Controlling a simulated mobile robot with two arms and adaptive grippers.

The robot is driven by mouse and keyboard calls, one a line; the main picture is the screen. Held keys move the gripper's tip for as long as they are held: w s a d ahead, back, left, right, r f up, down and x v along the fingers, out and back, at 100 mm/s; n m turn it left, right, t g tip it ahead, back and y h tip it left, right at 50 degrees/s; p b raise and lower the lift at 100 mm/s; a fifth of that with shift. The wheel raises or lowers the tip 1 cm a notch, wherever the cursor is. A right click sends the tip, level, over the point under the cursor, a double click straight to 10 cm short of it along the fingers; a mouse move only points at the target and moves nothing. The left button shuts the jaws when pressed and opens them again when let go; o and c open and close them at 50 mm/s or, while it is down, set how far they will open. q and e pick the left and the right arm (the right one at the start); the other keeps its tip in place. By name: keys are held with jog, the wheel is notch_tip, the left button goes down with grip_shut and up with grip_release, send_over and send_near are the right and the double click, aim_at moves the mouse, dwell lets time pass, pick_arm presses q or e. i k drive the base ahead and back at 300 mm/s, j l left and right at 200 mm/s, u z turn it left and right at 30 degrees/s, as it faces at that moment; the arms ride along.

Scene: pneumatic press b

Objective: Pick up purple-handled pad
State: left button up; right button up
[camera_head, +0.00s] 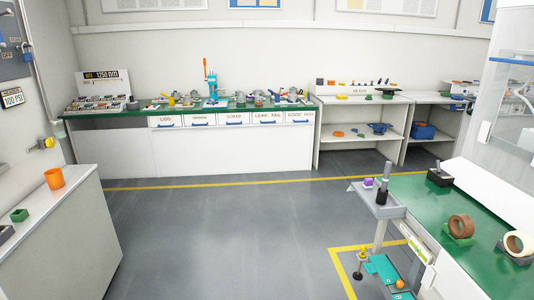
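A small purple object (368,182) sits on a grey side shelf (391,211) at the left end of the green-topped bench at right. It may be the purple-handled pad, but it is too small to tell. Beside it on the shelf stands a dark upright object (383,196) with a paler, slightly purplish top. Neither of my grippers shows in this view.
The green-topped bench (480,205) carries a brown tape roll (460,226), a pale roll (519,244) and a black block (439,177). A white counter (70,235) with an orange cup (54,178) stands at left. The grey floor (220,235) between is clear.

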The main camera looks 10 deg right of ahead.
aim_at(368, 182)
jog(key=i+z, duration=0.15)
jog(key=i, duration=0.85)
jog(key=i+j+z, duration=0.1)
jog(key=i, duration=0.85)
